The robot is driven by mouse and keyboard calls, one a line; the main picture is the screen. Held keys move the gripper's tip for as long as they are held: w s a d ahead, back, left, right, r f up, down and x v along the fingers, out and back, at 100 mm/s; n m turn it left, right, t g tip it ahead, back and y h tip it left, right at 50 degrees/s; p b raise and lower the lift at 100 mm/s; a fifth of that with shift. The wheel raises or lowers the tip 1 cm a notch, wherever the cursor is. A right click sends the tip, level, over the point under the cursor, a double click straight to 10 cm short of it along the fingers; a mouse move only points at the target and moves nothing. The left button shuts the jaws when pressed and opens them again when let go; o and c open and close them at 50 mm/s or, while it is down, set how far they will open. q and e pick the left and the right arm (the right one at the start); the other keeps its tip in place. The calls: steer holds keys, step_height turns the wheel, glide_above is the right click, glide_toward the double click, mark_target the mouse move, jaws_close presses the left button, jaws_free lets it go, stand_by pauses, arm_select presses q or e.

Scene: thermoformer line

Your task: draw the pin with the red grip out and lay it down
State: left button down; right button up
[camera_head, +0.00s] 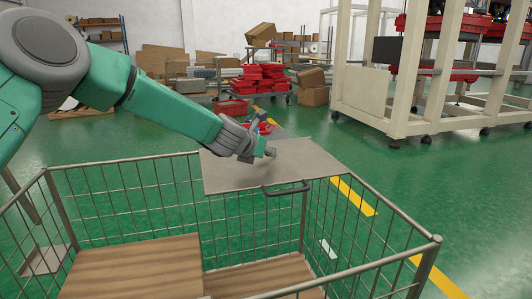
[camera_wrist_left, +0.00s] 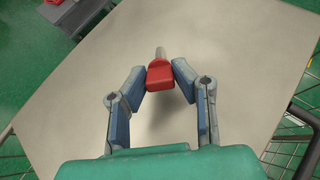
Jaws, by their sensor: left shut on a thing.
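The pin has a red block grip (camera_wrist_left: 160,77) and a short grey shaft (camera_wrist_left: 160,52) pointing away from me in the left wrist view. My left gripper (camera_wrist_left: 159,74) is shut on the red grip, with a blue-padded finger on each side. In the head view my left gripper (camera_head: 268,152) is over the flat grey panel (camera_head: 225,175) at the far side of the wire cage. The pin cannot be made out there. The whole shaft shows against the panel, in no hole; whether it touches the panel I cannot tell. My right gripper is not in view.
The wire cage (camera_head: 245,237) has raised rails and wooden boards (camera_head: 135,268) inside. A dark handle (camera_head: 286,188) sits at the panel's near edge. Most of the panel is bare. A white machine frame (camera_head: 400,120) and red stacked parts (camera_head: 262,78) stand farther back.

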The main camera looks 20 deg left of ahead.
arm_select(q)
steer(key=c, duration=1.2)
jaws_free()
steer(key=shift+a, duration=0.1)
steer(key=v, duration=1.2)
steer(key=shift+a+f, duration=0.1)
